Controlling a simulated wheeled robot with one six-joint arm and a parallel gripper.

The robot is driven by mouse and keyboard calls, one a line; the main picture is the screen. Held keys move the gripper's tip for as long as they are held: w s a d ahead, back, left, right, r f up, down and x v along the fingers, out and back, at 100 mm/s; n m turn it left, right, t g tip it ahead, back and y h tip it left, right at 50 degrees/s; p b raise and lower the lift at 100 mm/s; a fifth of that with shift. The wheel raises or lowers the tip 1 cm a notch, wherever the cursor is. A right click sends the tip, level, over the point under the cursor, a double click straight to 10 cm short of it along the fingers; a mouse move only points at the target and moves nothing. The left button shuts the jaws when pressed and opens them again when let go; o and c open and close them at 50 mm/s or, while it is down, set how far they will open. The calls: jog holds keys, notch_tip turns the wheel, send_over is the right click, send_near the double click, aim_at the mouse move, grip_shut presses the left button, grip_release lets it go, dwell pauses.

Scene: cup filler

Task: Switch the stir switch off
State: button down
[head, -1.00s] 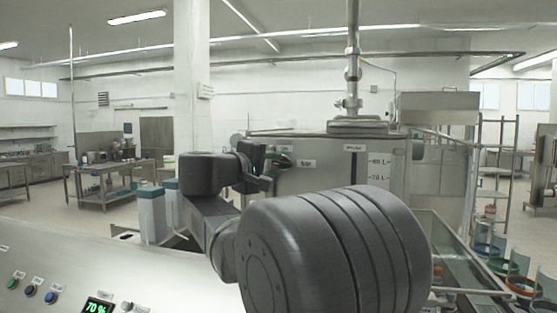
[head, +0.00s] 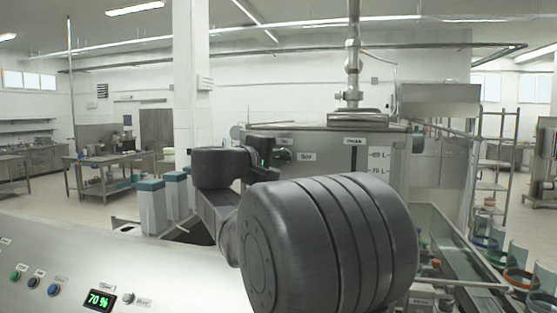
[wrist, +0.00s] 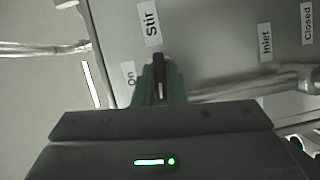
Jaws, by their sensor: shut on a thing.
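The stir switch (wrist: 159,67) is a small dark lever on the grey tank panel, below the "Stir" label (wrist: 150,22) in the wrist view. An "On" label (wrist: 129,73) is just left of it. My gripper (wrist: 160,88) has green fingers on both sides of the dark lever and is shut on it. The fingers hide much of the switch, so its setting cannot be read. In the head view my gripper (head: 278,158) is at the tank front, left of a label, and the switch is hidden there.
The tank (head: 335,150) fills the centre of the head view. A control console (head: 60,265) lies at lower left.

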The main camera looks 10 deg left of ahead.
jog(key=shift+f+n+t+b, duration=0.1)
jog(key=shift+n+t+b, duration=0.2)
jog(key=shift+n+b, duration=0.55)
jog(key=c, duration=1.5)
grip_release()
jog(key=b+v, duration=0.4)
jog(key=v, duration=1)
jog(key=shift+w+a+f, duration=0.1)
